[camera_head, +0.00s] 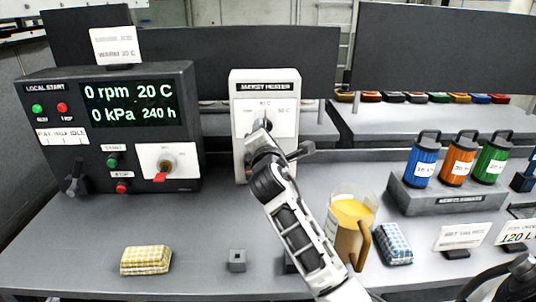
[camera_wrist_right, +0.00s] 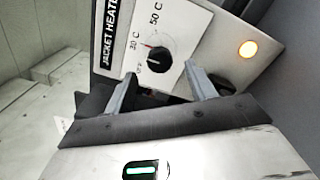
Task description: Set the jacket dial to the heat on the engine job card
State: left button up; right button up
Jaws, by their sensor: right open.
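The jacket heater (camera_head: 240,100) is a pale upright box on the bench. Its dial (camera_wrist_right: 157,60) is a black round knob on a white plate marked OFF, 30 C and 50 C in the right wrist view. A small red mark at its edge lies near the 30 C label. My right gripper (camera_wrist_right: 162,84) is open, with the dial beyond and between its fingertips, apparently apart from it. In the head view my right gripper (camera_head: 264,138) covers the heater's lower front. The job card (camera_head: 113,45) stands above the control panel; it reads WARM and a temperature, 20 C or 30 C. My left gripper is out of view.
An orange lamp (camera_wrist_right: 248,49) glows on the heater. The control panel (camera_head: 60,90) stands left. A jug of yellow liquid (camera_head: 348,225), a yellow checked cloth (camera_head: 146,260) and a blue checked cloth (camera_head: 394,243) lie nearby. Coloured canisters (camera_head: 458,160) stand right.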

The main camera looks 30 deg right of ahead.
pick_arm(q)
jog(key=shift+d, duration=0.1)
pick_arm(e)
jog(key=v, duration=1)
jog(key=shift+s+a, duration=0.2)
jog(key=shift+a, duration=0.05)
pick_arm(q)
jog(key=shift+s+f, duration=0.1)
pick_arm(e)
jog(key=shift+f, duration=0.15)
